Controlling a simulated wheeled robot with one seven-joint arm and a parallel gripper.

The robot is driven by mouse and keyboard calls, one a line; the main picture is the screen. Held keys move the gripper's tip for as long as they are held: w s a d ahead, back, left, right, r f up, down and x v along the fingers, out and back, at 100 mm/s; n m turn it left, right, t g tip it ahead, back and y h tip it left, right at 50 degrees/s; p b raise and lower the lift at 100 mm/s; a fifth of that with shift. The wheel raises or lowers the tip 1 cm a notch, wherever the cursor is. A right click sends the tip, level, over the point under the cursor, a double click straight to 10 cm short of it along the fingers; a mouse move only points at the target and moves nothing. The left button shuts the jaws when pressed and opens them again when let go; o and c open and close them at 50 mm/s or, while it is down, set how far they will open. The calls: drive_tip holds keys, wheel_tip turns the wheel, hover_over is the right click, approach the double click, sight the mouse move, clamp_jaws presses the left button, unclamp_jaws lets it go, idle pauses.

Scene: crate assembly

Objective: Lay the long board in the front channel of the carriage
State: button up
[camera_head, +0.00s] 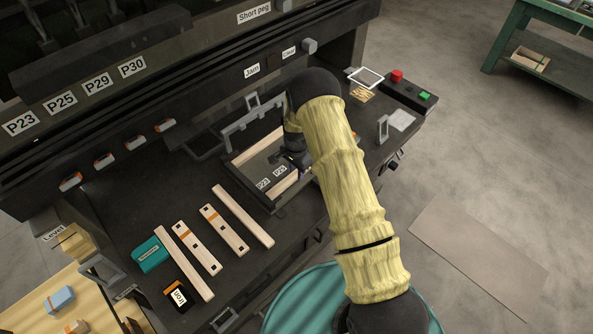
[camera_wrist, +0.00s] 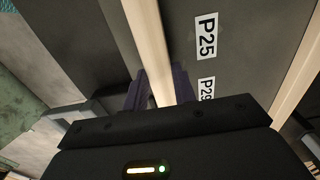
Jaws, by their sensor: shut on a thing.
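The carriage (camera_head: 232,172) is a dark tray on the bench, with labels on its floor. A pale board (camera_head: 257,147) stands along its back side. My gripper (camera_head: 298,160) is down at the carriage's front right part, largely covered by my arm. In the wrist view, my gripper (camera_wrist: 160,92) is shut on a pale long board (camera_wrist: 148,40), which runs along the carriage edge beside the P25 label. Part of a pale board also shows at the carriage's front side in the head view (camera_head: 285,184). I cannot tell whether the held board is fully seated in the channel.
Several pale wooden pieces (camera_head: 243,216) lie on the bench left of the carriage, some with orange bands. A teal box (camera_head: 150,254) and a black-and-orange box (camera_head: 178,293) are beside them. A control box with red button (camera_head: 397,75) is at the right. The machine front rises behind.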

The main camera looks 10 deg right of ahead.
drive_tip(key=shift+f, duration=0.25)
idle(0.5)
drive_tip(key=o, duration=1.1)
drive_tip(key=shift+r+p, duration=2.05)
drive_tip(key=shift+r, duration=2)
